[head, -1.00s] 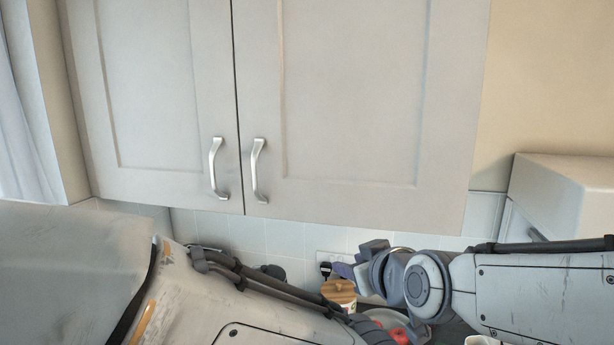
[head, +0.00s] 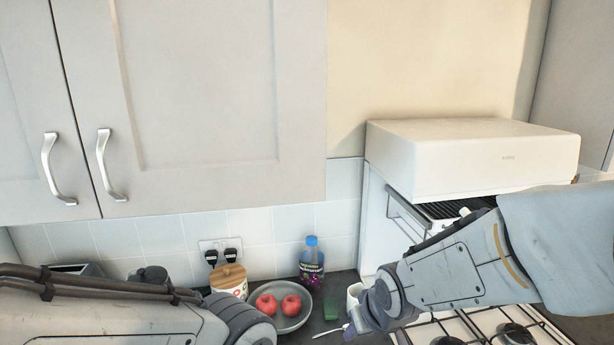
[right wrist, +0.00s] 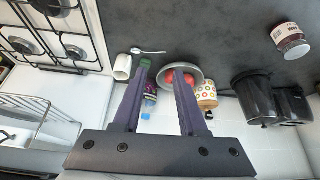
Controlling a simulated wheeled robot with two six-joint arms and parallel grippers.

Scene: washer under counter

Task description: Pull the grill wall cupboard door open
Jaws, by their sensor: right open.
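Two pale grey wall cupboard doors hang side by side, the left one (head: 25,110) cut off by the picture edge and the right one (head: 205,95) wide. Both are shut. Each has a curved silver handle by the middle gap: the left handle (head: 55,168) and the right handle (head: 107,165). At the far right edge is another grey panel (head: 578,70), no handle visible. My right gripper (right wrist: 161,68) is open and empty, above the counter and well below the doors. My left arm is low at the left; its gripper does not show.
A white grill (head: 475,155) projects from the wall at right, above the hob (head: 475,330). On the counter are a plate of red fruit (head: 295,322), a lidded jar (head: 230,282), a blue-capped bottle (head: 311,262) and a white mug (head: 354,298).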

